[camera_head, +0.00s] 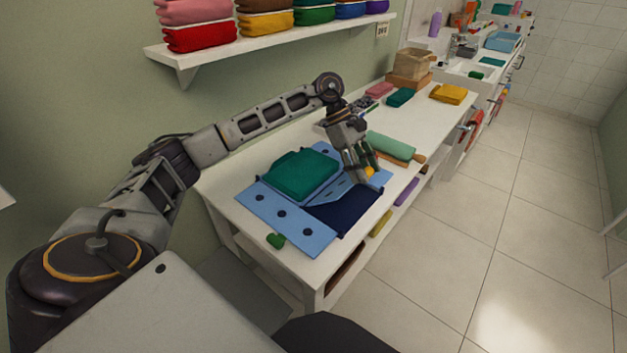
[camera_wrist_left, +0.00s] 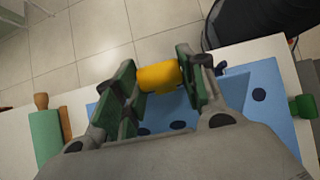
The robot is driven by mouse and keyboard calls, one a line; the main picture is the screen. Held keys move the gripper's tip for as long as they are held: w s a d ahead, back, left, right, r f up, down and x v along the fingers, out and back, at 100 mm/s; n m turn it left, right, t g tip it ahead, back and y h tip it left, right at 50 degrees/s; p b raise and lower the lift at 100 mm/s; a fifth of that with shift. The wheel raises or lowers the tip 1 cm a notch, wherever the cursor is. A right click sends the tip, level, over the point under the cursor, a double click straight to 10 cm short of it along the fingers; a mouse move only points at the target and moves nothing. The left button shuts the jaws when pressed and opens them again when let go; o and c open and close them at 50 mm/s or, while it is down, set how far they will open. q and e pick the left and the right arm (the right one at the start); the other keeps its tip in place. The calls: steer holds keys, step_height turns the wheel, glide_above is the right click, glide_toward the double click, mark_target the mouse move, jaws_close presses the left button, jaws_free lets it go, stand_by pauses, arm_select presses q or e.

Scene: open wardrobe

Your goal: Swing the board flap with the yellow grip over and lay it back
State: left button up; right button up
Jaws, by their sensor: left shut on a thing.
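A light blue folding board (camera_head: 262,212) with dark holes lies on the white table. A folded teal garment (camera_head: 302,174) lies on its back middle part. The board flap with the yellow grip (camera_head: 345,187) appears tilted up, with a dark blue area (camera_head: 345,212) in front of it. My left gripper (camera_head: 366,172) is shut on the yellow grip (camera_wrist_left: 158,77), which shows between its green-padded fingers in the left wrist view (camera_wrist_left: 160,82). Part of the flap is hidden behind the gripper. A green grip (camera_head: 276,241) sits at the board's near edge. My right gripper is out of view.
A green roller with wooden ends (camera_head: 391,147) lies just beyond the board. Folded cloths, including a yellow one (camera_head: 448,93), and a box (camera_head: 410,66) stand farther back. A wall shelf (camera_head: 270,40) with folded clothes hangs above. The tiled floor at right is clear.

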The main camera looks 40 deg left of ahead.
arm_select(q)
steer(key=shift+d+f+y, duration=0.5)
steer(key=shift+d+f, duration=0.1)
steer(key=shift+f, duration=0.1)
steer(key=shift+d+f, duration=0.1)
steer(key=shift+d+f+y+b, duration=0.2)
steer(key=shift+d+f+y, duration=0.2)
steer(key=shift+f, duration=0.15)
steer(key=shift+d+f+y+b, duration=0.15)
steer(key=shift+d+f+y, duration=0.2)
steer(key=shift+f, duration=0.2)
steer(key=shift+s+d+f+y+b, duration=0.1)
steer(key=shift+d+f+y+b, duration=0.25)
steer(key=shift+f, duration=0.35)
steer(key=shift+d+f+y+b, duration=0.1)
steer(key=shift+d+f+y, duration=0.25)
steer(key=shift+f, duration=0.3)
